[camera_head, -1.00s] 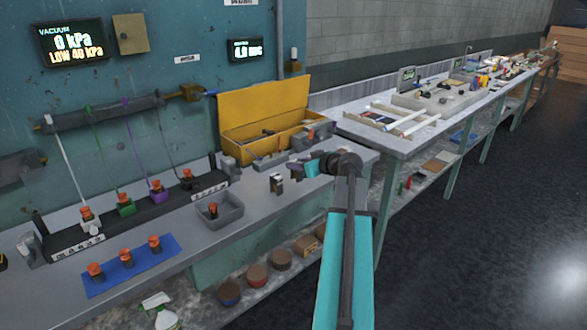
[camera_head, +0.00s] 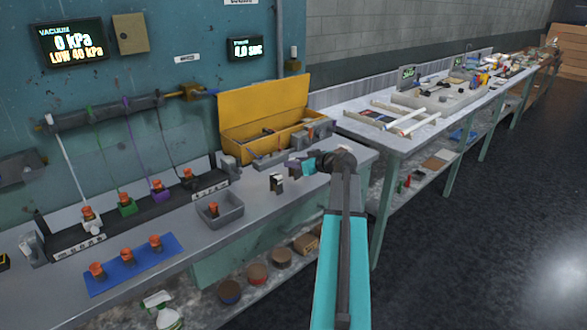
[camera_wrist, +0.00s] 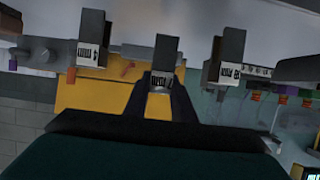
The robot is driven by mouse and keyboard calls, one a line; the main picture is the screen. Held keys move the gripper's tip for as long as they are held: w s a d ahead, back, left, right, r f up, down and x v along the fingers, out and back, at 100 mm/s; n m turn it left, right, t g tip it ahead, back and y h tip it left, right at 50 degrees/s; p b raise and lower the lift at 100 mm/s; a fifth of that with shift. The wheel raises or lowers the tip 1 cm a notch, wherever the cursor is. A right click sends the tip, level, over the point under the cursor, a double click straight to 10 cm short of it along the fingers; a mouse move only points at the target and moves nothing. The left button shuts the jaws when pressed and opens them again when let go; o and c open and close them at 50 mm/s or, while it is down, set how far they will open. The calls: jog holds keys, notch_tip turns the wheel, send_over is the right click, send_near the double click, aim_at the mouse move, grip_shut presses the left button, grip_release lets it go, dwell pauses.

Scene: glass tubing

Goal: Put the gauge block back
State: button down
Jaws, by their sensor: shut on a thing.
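My gripper (camera_wrist: 164,84) is shut on a grey block with a white printed label (camera_wrist: 166,58), taken to be the gauge block. The block sits between the two dark fingers in the wrist view, and its label is too small to read. Two similar labelled grey blocks show apart from it, one on the left (camera_wrist: 91,38) and one on the right (camera_wrist: 225,55). In the head view my gripper (camera_head: 295,168) is over the bench in front of the yellow toolbox. A small labelled block (camera_head: 276,183) stands just left of it. I cannot make out the held block there.
The open yellow toolbox (camera_head: 264,117) stands behind my gripper. A grey tray (camera_head: 218,210) holding an orange-capped part is to the left. A blue mat (camera_head: 132,264) with orange-capped parts lies further left. A second bench (camera_head: 390,139) with a frame and tools extends right.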

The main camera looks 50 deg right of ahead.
jog(key=shift+f, duration=1.1)
jog(key=shift+f, duration=0.15)
jog(key=c, duration=1.5)
grip_release()
jog(key=shift+r+p, duration=0.2)
jog(key=shift+p, duration=0.1)
jog(key=b+v, duration=0.2)
jog(key=v, duration=1)
jog(key=shift+f, duration=0.1)
jog(key=shift+s, duration=0.1)
